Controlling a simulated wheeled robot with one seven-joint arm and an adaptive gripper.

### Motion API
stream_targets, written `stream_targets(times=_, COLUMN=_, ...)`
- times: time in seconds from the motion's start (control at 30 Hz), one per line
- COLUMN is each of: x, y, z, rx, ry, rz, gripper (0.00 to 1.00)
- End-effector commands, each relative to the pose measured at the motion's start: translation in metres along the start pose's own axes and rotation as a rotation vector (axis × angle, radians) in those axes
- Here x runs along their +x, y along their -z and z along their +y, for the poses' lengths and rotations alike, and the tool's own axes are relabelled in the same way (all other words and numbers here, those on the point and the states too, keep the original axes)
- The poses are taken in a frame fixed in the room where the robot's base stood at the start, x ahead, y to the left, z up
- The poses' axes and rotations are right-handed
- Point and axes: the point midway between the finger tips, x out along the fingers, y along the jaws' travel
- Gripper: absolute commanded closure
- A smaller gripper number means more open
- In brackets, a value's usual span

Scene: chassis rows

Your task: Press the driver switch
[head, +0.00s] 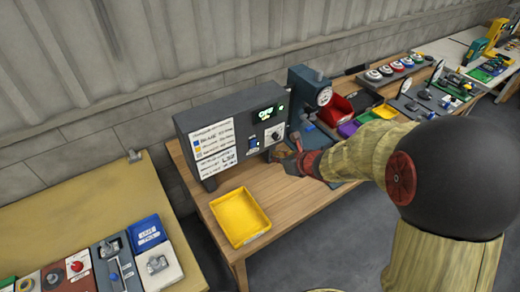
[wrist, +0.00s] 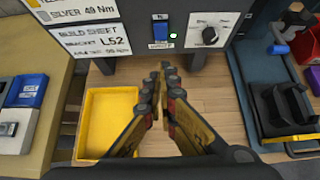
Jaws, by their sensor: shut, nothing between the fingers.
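The dark control box (head: 185,126) stands on the wooden bench against the wall. A blue rocker switch (wrist: 160,27) sits on its front face, above a small label too small to read, and it also shows in the head view (head: 254,142). A small green light (wrist: 173,36) is lit beside it. My gripper (wrist: 161,72) is shut and empty, its fingertips just below the switch in the wrist view and apart from it as far as I can tell. In the head view my gripper (head: 274,154) is at the box's lower right front.
A rotary knob (wrist: 209,35) is right of the switch. A white build sheet (wrist: 93,40) is on the left of the face. A yellow tray (wrist: 107,122) lies on the bench below. A dark fixture (wrist: 283,108) stands at right. Bare bench lies under my gripper.

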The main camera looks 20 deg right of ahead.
Motion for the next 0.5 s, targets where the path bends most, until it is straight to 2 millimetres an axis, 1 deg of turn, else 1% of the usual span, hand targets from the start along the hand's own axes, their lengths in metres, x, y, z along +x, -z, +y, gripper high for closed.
stream_targets(times=0.17, x=0.014, y=0.002, z=0.001, rx=0.000, ry=-0.002, rz=0.002, gripper=1.00)
stream_targets(times=0.27, x=0.030, y=0.003, z=0.002, rx=-0.001, ry=-0.004, rz=0.003, gripper=1.00)
stream_targets(times=0.5, x=0.078, y=0.003, z=0.001, rx=-0.002, ry=-0.003, rz=0.003, gripper=1.00)
